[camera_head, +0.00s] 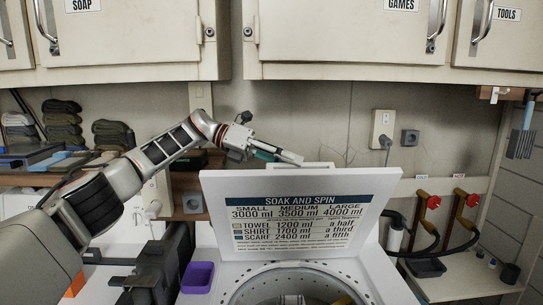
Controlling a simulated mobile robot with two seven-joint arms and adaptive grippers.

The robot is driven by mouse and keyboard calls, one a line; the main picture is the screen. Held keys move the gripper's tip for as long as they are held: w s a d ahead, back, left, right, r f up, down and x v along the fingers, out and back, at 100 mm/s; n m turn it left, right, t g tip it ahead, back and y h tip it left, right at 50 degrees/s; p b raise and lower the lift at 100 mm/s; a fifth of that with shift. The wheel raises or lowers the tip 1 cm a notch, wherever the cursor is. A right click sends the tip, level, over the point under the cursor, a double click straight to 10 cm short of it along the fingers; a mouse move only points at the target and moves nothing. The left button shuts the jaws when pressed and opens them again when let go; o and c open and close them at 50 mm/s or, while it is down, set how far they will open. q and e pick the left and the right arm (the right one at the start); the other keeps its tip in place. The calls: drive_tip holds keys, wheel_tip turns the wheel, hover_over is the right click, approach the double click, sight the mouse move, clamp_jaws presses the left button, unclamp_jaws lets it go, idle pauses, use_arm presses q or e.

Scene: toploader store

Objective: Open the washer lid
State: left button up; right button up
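The washer lid (218,230) is raised and tilted back, its inner face with the "SOAK AND SPIN" chart towards me. Below it, the round drum opening (247,285) of the washer shows at the bottom of the head view. A pale tab (315,167) stands at the top edge of the lid. My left gripper (285,157) reaches in from the left to just above the lid's top edge, near this tab. Whether it touches the lid is unclear, and its finger gap cannot be made out. My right gripper is out of view.
A purple bin (197,277) sits left of the drum opening. Closed wall cabinets (345,40) hang above. Folded dark cloths (62,120) lie on a shelf at left. Red valves (433,202) and hoses are at right, with a dark tray (425,267) on the low counter.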

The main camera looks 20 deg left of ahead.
use_arm(q)
drive_tip(key=w+v, duration=0.1)
drive_tip(key=v, duration=1)
drive_tip(key=shift+s, duration=0.5)
